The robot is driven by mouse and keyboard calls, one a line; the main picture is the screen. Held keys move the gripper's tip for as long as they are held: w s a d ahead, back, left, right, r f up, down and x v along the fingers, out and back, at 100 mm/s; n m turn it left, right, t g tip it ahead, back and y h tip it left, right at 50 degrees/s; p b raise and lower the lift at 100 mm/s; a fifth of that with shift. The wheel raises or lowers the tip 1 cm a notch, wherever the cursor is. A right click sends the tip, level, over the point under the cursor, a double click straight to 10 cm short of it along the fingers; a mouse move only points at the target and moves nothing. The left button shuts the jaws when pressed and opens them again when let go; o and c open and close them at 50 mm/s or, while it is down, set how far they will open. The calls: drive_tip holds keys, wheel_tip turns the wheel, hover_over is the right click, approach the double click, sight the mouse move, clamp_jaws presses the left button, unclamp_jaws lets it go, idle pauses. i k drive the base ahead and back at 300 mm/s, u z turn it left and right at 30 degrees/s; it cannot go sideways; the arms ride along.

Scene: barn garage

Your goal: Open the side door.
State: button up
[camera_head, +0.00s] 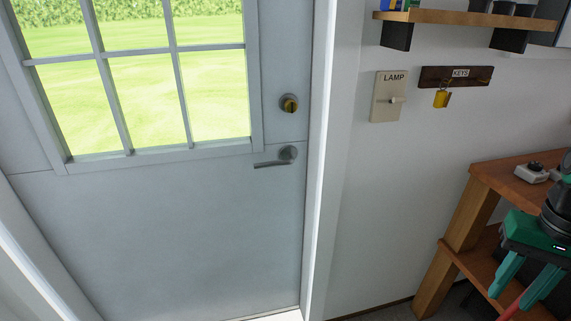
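The side door (160,230) is grey, with a paned window in its upper half, and fills the left of the head view. It looks shut against its white frame (325,170). A silver lever handle (275,161) sits near its right edge, lying nearly level and pointing left. A brass-coloured lock knob (289,103) on a round plate is above the lever. My gripper (510,297), green and black, is at the lower right, well apart from the door. Its two green fingers point down-left and look spread, with nothing visibly held between them.
A wooden bench (510,175) with a lower shelf stands at the right, close to my gripper. A lamp switch plate (387,97), a key rack (455,76) with a yellow padlock (441,98), and a wall shelf (470,17) are on the wall. The wall beside the door is clear lower down.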

sight(190, 231)
drive_tip(key=k, duration=1.05)
drive_tip(key=u, duration=0.45)
drive_tip(key=i, duration=1)
drive_tip(key=z, duration=0.05)
